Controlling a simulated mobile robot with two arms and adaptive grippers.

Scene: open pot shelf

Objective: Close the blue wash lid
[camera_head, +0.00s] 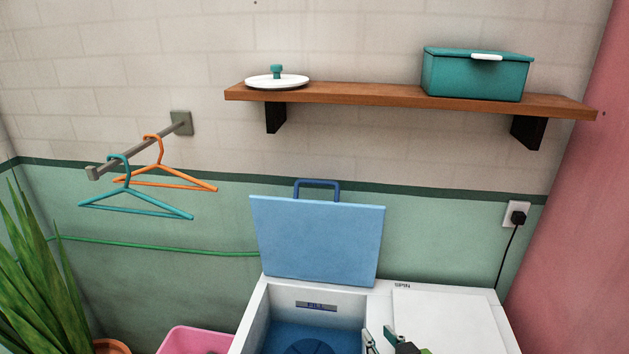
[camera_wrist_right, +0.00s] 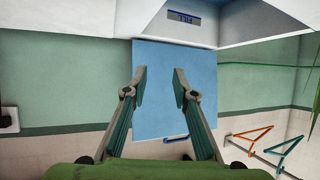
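The blue wash lid (camera_head: 318,240) stands raised at the back of the white washer (camera_head: 378,300), with its dark blue handle (camera_head: 318,183) at the top edge. The wash tub (camera_head: 310,340) below it is open. My right gripper (camera_head: 379,336) is at the bottom of the head view, over the front of the washer and apart from the lid. In the right wrist view, which is upside down, my right gripper (camera_wrist_right: 160,72) is open and empty, its fingers in front of the lid (camera_wrist_right: 190,100). The handle (camera_wrist_right: 176,139) shows partly behind a finger. My left gripper is not in view.
A wooden shelf (camera_head: 370,95) above holds a teal box (camera_head: 475,76) and a white pot lid (camera_head: 277,81). Hangers (camera_head: 160,180) hang on a rail at left. A pink basin (camera_head: 195,341) and a plant (camera_head: 40,280) stand left of the washer. The spin cover (camera_head: 445,315) is shut.

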